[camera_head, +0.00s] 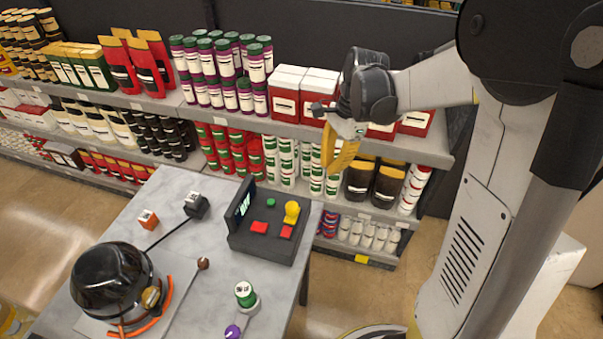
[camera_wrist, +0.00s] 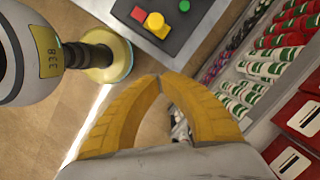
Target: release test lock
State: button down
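A dark control box (camera_head: 265,247) stands on the grey table. It has a raised display, two red buttons (camera_head: 259,227), a green button (camera_head: 271,202) and a yellow knob (camera_head: 291,212). The wrist view also shows its yellow knob (camera_wrist: 155,22) and green button (camera_wrist: 184,6) at the top. No part is clearly labelled as the test lock. A glossy black pot-like vessel (camera_head: 105,275) with a brass-coloured fitting stands at the table's left. My gripper (camera_head: 330,165) is above and right of the box, beyond the table edge. Its yellow fingertips meet in the wrist view (camera_wrist: 160,78), empty.
Stocked shelves (camera_head: 410,152) stand behind, close to my gripper. Open floor lies right of the table.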

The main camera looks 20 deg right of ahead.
jog(key=shift+s, duration=0.1)
jog(key=b, duration=0.4)
send_over(302, 215)
jog(key=d, duration=0.2)
notch_tip(302, 215, down, 10)
jog(key=shift+d+r, duration=0.1)
jog(key=shift+d, duration=0.05)
jog(key=shift+a, duration=0.45)
